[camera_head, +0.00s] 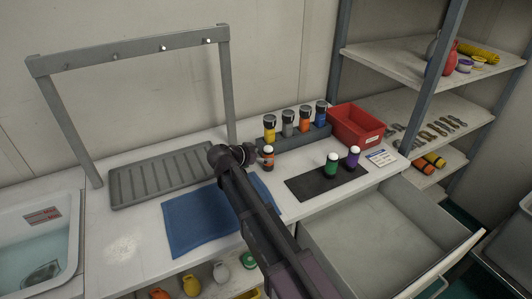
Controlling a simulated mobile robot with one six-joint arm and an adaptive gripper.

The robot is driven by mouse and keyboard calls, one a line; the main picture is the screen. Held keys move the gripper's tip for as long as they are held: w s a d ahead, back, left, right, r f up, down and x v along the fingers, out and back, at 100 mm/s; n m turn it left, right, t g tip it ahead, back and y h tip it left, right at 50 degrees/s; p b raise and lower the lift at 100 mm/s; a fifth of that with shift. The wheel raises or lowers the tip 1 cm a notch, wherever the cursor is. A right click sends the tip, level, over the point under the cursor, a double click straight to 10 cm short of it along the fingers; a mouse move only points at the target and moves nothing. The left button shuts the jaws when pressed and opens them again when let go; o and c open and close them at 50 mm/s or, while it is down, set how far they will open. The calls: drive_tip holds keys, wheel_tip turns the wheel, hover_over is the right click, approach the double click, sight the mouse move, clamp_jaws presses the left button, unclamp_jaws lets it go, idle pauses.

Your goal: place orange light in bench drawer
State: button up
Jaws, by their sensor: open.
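A small orange light (267,159) with a pale top is close beside the end of my arm, in front of the dark rack; whether it touches the bench or my gripper is unclear. Another orange light (305,123) with a dark top stands upright in the rack (290,141). My gripper (246,154) is just left of the nearer orange light; it is open, and its fingers are mostly hidden by my wrist. The bench drawer (385,228) at the lower right is pulled open, and the part of its inside that shows is empty.
Yellow, grey and blue lights share the rack. Green (331,165) and purple (353,157) lights stand on a black mat (312,187). A red bin (357,126), blue cloth (200,222), grey ribbed tray (160,176) and hook frame (128,53) surround them. A sink (38,245) is left.

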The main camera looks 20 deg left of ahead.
drive_tip(key=p+v, duration=0.3)
drive_tip(key=v, duration=0.5)
drive_tip(key=shift+s+a+r, duration=0.15)
drive_tip(key=shift+s, duration=0.15)
idle(0.5)
